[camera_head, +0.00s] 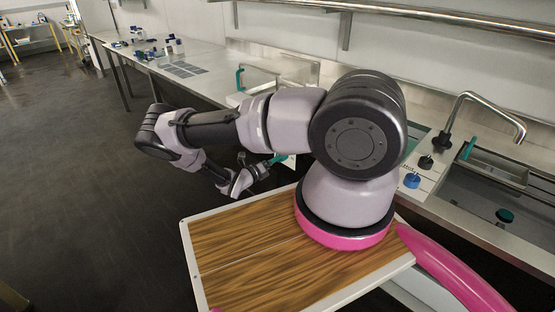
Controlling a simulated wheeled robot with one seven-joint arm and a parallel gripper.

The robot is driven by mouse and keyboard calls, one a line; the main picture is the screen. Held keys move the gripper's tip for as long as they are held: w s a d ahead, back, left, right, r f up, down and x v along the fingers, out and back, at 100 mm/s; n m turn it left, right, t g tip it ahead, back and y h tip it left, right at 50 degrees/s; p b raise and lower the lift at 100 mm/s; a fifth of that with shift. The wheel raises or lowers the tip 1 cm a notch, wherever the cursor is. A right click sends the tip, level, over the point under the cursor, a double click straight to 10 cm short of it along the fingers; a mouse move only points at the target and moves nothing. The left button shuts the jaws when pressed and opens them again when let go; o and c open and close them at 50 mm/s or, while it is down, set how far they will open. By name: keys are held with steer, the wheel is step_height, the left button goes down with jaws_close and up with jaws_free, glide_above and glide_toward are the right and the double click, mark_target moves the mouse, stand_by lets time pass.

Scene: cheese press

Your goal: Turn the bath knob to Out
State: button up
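A blue knob (412,180) stands on the light control panel at the counter's front edge, right of my arm. A black knob (426,162) stands just behind it. I cannot read any labels, so I cannot tell which is the bath knob or where it points. My gripper (262,166) is far to the left of the knobs, low in front of the counter. It is small and partly merged with a teal part (278,159) beside it. Whether it is open, shut or touching that part cannot be told.
A sink basin (490,172) with a bent metal faucet (490,98) lies right of the knobs. A teal handle (468,149) stands at its edge, and a dark teal knob (505,215) sits farther front. Another teal handle (240,78) rises from the steel counter (205,88). The dark floor (80,170) at left is open.

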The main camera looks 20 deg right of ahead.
steer(key=v, duration=1)
steer(key=shift+a, duration=0.35)
steer(key=shift+s, duration=0.15)
steer(key=shift+r, duration=0.15)
steer(key=s+a+r+m+g+y, duration=0.2)
steer(key=r+m+g+y, duration=0.3)
steer(key=r+m, duration=0.9)
steer(key=s+a+r+m+g+y, duration=0.25)
steer(key=r+m+y, duration=0.5)
steer(key=r, duration=1.25)
steer(key=s+r+m+t+y, duration=0.3)
steer(key=s+r+m, duration=0.4)
steer(key=r, duration=0.5)
steer(key=s+r+m+t+y, duration=0.3)
steer(key=s+r+m+t, duration=0.2)
steer(key=s+r, duration=0.6)
steer(key=shift+s+r+m, duration=0.3)
steer(key=shift+r+m, duration=0.35)
steer(key=shift+m, duration=0.3)
